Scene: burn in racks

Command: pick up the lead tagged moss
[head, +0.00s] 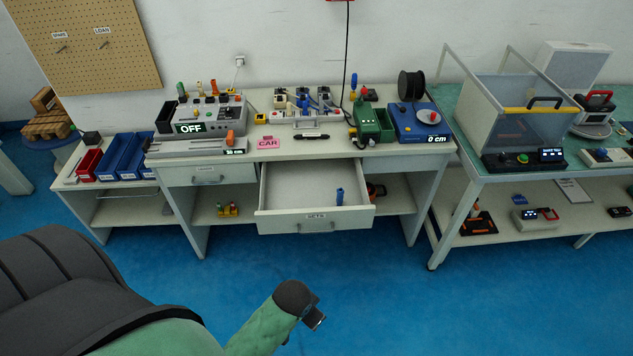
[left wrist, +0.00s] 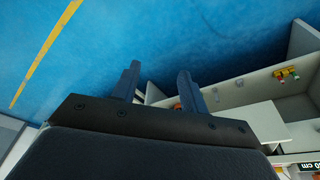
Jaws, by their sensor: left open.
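My left gripper (head: 316,318) is low in the front middle of the head view, over the blue floor and in front of the bench. In the left wrist view its two fingers (left wrist: 160,72) stand apart with nothing between them. No lead with a readable moss tag shows. My right gripper is not in view.
An open drawer (head: 290,215) juts from the bench, with a blue cylinder (head: 339,196) inside. Blue bins (head: 123,156) stand at left. A pink CAR card (head: 268,143) and a green device (head: 372,123) lie on the bench. The floor (head: 400,300) before it is clear.

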